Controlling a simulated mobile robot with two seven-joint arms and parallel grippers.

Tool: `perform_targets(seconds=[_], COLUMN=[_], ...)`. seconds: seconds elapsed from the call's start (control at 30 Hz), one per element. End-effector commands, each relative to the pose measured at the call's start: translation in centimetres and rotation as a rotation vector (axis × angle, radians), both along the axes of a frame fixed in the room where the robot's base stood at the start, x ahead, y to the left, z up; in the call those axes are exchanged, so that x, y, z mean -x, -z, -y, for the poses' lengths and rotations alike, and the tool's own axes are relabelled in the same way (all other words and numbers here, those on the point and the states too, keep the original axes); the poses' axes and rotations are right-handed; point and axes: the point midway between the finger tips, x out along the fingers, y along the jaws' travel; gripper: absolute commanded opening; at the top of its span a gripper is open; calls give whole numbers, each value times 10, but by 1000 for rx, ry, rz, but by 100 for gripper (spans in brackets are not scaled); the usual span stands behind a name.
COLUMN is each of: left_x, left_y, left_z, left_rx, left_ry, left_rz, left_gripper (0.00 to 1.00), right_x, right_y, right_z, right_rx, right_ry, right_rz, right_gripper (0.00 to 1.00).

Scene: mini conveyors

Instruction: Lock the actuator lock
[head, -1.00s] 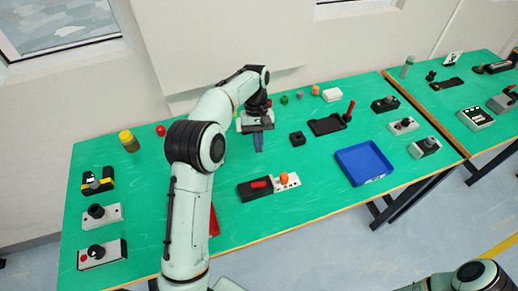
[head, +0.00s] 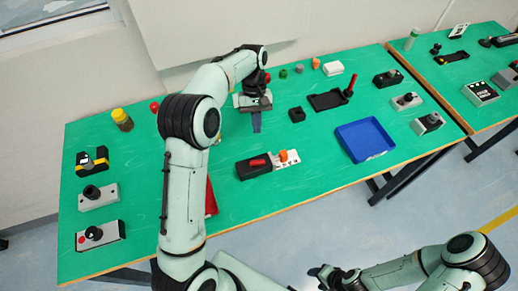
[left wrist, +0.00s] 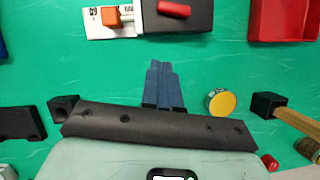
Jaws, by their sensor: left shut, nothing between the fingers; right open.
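A black block with a red handle (head: 258,161), a white plate and an orange knob (head: 284,155) lies mid-table; I take it to be the actuator lock, though no label confirms this. In the left wrist view its red handle (left wrist: 174,8) and orange knob (left wrist: 111,17) show at the top edge, partly cut off. My left gripper (head: 256,125) is shut and empty, over the table behind the block and apart from it. Its blue fingers (left wrist: 164,82) also show in the wrist view, pressed together. My right gripper (head: 322,274) is open and empty, low in front of the table.
A blue tray (head: 345,143) lies to the right, and a red tray (head: 210,198) is partly hidden by my left arm. A small black box (head: 297,115) stands right of the left gripper. Several joystick boxes line both table ends. Green table is clear around the block.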

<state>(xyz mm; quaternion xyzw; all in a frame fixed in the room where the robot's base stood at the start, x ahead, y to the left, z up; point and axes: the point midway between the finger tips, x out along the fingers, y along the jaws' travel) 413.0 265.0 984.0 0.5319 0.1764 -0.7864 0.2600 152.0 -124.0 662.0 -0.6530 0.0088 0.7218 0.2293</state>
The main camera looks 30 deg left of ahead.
Motion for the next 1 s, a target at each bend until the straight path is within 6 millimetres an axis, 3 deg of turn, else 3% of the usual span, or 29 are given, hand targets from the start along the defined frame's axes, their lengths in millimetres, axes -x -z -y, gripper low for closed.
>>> perform_targets(seconds=[0.03,0.23,0.53,1.0], left_x=[7,19,44,48], left_y=[16,54,48,48], left_z=[3,13,33,35], left_rx=[1,1,0,0], left_ry=[1,2,2,2], left_rz=[-8,-4,1,1], left_gripper=[0,0,0,0], right_x=[8,18,22,22], right_y=[8,20,26,26], right_z=[0,0,0,0], right_rx=[0,0,0,0], right_ry=[0,0,0,0], right_rz=[-9,-20,-25,-25], right_gripper=[53,53,53,53])
